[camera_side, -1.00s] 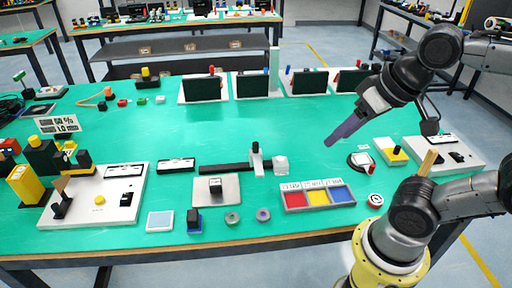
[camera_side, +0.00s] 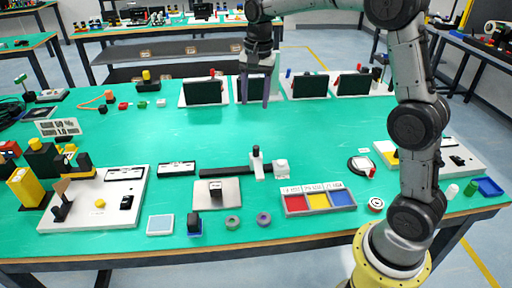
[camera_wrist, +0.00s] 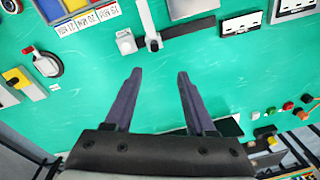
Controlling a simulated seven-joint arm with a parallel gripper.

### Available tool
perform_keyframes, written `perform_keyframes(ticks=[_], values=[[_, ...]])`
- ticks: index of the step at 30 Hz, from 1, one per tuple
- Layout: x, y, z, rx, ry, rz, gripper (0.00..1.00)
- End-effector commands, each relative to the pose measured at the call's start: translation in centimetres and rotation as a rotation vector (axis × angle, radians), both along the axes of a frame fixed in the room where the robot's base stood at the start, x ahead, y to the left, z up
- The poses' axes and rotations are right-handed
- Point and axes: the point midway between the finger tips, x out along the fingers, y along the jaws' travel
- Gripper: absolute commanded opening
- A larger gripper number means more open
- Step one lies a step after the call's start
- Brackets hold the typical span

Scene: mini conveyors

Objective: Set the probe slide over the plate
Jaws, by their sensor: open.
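The probe slide, which I take to be the white carriage with a black knob (camera_side: 257,164), stands upright at the right end of a black rail (camera_side: 222,170). It also shows in the wrist view (camera_wrist: 153,42), ahead of my fingertips. A pale plate (camera_side: 203,199) with a small dark-topped block on it lies in front of the rail, left of the slide. Its edge shows at the top of the wrist view (camera_wrist: 180,12). My gripper (camera_side: 254,103) is open and empty, pointing down above the back of the table, apart from the slide. Its two dark fingers show in the wrist view (camera_wrist: 160,73).
A white block (camera_side: 281,166) sits just right of the slide. A tray with red, yellow and blue sections (camera_side: 319,211) lies front right. Dark screens (camera_side: 202,91) stand along the back edge. The green table between screens and rail is mostly clear.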

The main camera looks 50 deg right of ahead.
Motion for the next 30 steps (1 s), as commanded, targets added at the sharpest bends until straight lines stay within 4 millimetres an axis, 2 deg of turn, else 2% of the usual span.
perform_keyframes(ticks=[1,3,14,24,30], values=[[0.6,-0.5,-1.4,0.004,0.024,-0.007,0.56],[0.8,-0.8,-2.8,0.010,0.053,-0.014,0.56],[0.7,-1.3,-6.9,0.016,0.090,-0.023,0.56],[0.6,-1.3,-13.5,0.016,0.089,-0.022,0.56],[0.7,-1.3,-16.5,0.015,0.086,-0.022,0.56]])
